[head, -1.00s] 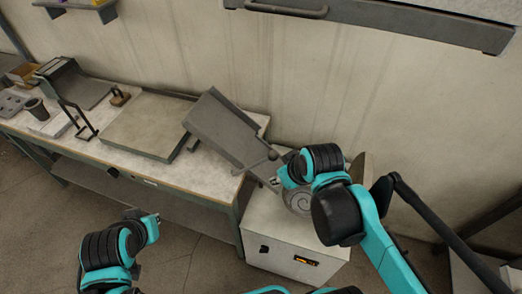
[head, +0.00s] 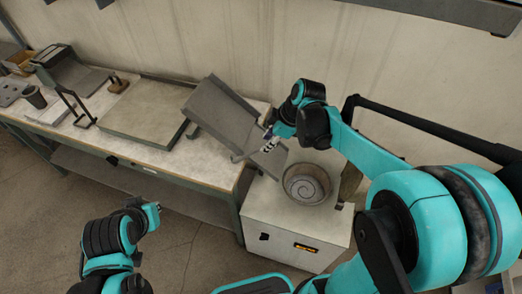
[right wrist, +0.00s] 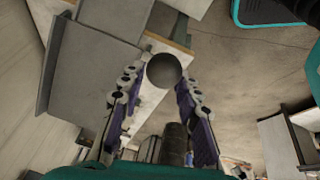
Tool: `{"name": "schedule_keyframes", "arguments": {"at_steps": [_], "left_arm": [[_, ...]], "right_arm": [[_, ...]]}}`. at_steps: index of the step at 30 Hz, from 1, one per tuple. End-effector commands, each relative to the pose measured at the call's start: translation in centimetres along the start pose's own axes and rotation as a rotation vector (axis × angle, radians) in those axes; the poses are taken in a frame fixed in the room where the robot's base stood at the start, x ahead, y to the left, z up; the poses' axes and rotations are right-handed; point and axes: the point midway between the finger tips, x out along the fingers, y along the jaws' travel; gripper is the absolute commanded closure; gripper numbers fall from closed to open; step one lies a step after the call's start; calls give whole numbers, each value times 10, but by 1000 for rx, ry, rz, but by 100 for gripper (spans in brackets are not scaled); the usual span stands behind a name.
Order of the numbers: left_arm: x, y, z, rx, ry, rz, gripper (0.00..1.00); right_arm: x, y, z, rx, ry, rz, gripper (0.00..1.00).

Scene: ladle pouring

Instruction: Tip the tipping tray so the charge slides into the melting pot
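The grey tipping tray (head: 222,112) stands tilted at the right end of the bench, its lower end toward the melting pot (head: 307,184). The pot is round and dark with a spiral top, on a white box. I cannot make out a charge. My right gripper (head: 268,144) is at the tray's lower right side. In the right wrist view, its fingers (right wrist: 160,88) stand apart on either side of a dark round knob (right wrist: 164,70); firm contact cannot be told. My left gripper (head: 153,208) is low, in front of the bench; its fingers are too small to read.
The bench (head: 215,170) holds a flat grey plate (head: 145,120), a dark cup (head: 35,97) and a black stand (head: 75,108) left of the tray. The white box (head: 290,225) stands against the bench's right end. A wall runs behind. Floor in front is clear.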

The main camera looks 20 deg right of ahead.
Motion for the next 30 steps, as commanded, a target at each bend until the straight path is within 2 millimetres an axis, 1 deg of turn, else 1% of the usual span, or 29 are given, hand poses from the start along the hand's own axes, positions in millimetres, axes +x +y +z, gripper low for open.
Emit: {"name": "schedule_keyframes", "arguments": {"at_steps": [1, 3, 6, 9, 13, 21, 22, 25, 30], "left_arm": [[4, 0, 3, 0, 0, 0, 100], [7, 0, 5, 0, 0, 0, 100], [11, 0, 8, 0, 0, 0, 100], [13, 0, 9, 0, 0, 0, 100], [14, 0, 10, 0, 0, 0, 100], [13, 0, 10, 0, 0, 0, 100], [13, 0, 10, 0, 0, 0, 100], [13, 0, 10, 0, 0, 0, 100], [13, 0, 10, 0, 0, 0, 100]], "right_arm": [[14, 0, 0, -2, 0, 0, 68], [27, 0, 0, -2, 0, 0, 68], [42, 0, 0, -1, 0, 0, 68], [53, 0, 0, 0, 0, 0, 68], [60, 0, 0, 0, 0, 0, 68], [60, 0, 0, 1, 0, 0, 68], [60, 0, 0, 1, 0, 0, 73], [60, 0, 0, 1, 0, 0, 99], [60, 0, 0, 1, 0, 0, 100]]}}
